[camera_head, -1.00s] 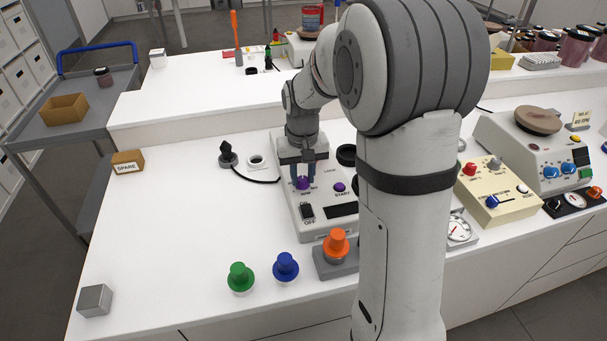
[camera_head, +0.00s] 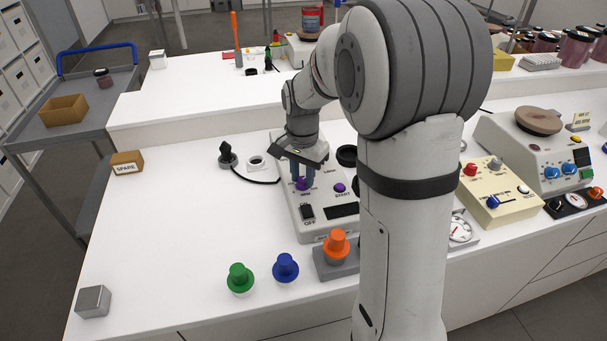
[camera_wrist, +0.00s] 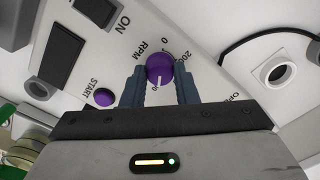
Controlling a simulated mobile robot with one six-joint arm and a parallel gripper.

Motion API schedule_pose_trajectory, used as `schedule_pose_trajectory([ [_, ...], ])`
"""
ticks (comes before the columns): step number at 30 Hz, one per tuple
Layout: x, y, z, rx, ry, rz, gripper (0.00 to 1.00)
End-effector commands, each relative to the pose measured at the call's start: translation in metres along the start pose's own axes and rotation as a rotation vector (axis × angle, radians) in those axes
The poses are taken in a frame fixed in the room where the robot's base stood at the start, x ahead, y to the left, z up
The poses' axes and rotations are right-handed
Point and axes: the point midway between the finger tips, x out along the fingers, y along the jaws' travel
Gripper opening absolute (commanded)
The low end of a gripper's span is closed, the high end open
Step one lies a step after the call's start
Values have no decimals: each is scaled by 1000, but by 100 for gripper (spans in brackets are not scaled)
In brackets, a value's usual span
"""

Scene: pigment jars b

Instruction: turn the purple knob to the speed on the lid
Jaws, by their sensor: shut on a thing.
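The purple knob (camera_head: 303,184) sits on the sloped front panel of a white machine (camera_head: 318,226). In the wrist view the knob (camera_wrist: 160,69) has a white pointer line facing the gripper side, and RPM scale marks ring it, partly hidden. My gripper (camera_wrist: 159,84) is shut on the knob, one blue-grey finger on each side; it also shows in the head view (camera_head: 303,179). A purple START button (camera_wrist: 104,97) and a black ON/OFF rocker switch (camera_head: 307,212) are on the same panel. I cannot make out a speed on the lid.
A cream control box (camera_head: 500,196) is to the right. The left bench top is mostly clear.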

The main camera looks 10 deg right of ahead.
Motion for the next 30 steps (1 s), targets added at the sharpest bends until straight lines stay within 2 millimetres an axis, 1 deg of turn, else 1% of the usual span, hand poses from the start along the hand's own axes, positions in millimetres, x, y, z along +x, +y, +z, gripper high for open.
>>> schedule_pose_trajectory([
  [7,-2,-1,-1,45,5,-4,4],
  [19,-2,-1,-1,48,5,-4,4],
  [20,-2,-1,-1,48,5,-4,29],
  [27,-1,-1,0,48,3,-2,49],
  [30,-1,0,0,48,2,-1,49],
])
